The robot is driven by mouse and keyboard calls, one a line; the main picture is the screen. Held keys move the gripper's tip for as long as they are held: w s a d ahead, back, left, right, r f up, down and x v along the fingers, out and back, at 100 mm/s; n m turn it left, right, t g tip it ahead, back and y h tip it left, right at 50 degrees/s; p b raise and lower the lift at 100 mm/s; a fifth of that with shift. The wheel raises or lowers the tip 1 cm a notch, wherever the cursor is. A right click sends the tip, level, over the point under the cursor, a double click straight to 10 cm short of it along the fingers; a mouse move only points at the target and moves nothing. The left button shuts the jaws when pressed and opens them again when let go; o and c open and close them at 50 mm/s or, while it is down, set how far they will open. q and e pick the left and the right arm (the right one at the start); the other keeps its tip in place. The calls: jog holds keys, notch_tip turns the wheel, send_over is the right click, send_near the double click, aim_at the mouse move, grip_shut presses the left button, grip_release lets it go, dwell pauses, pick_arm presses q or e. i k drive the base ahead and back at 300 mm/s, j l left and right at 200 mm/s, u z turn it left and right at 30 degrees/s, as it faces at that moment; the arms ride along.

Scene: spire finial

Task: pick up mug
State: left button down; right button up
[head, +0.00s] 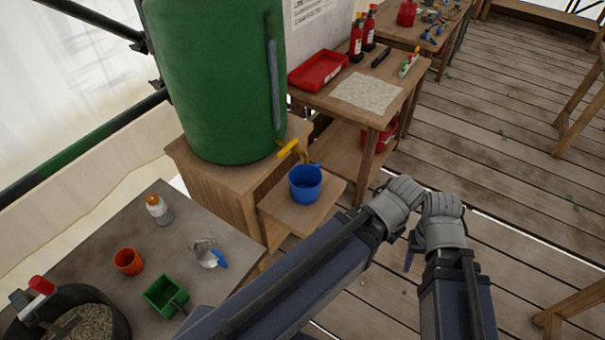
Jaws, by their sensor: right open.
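A blue mug-like vessel (305,187) stands upright on a low wooden shelf, just below the yellow tap of the green barrel. A smaller orange-red cup (128,262) stands on the grey-topped table at the lower left. I cannot tell from their shapes alone which one is the mug. My right gripper (410,250) shows only as a small dark part beside my grey arm joints, to the right of and apart from the blue vessel. Most of it is hidden by my arm. My left gripper is not in view.
The green barrel (217,85) stands on a wooden stand behind the blue vessel. The near table also holds a green scoop-like box (165,296), a bottle (158,209) and a dark gravel tub (85,318). A workbench with a red tray (320,69) stands behind.

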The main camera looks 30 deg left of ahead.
aim_at(305, 180)
jog(key=u, duration=3)
jog(key=z, duration=1.05)
jog(key=l+z, duration=0.15)
jog(key=z, duration=0.15)
jog(key=i+l+z, duration=0.1)
jog(key=z, duration=0.2)
jog(key=i+l, duration=0.3)
jog(key=l, duration=0.25)
jog(key=k+z, duration=0.25)
jog(key=z, duration=0.15)
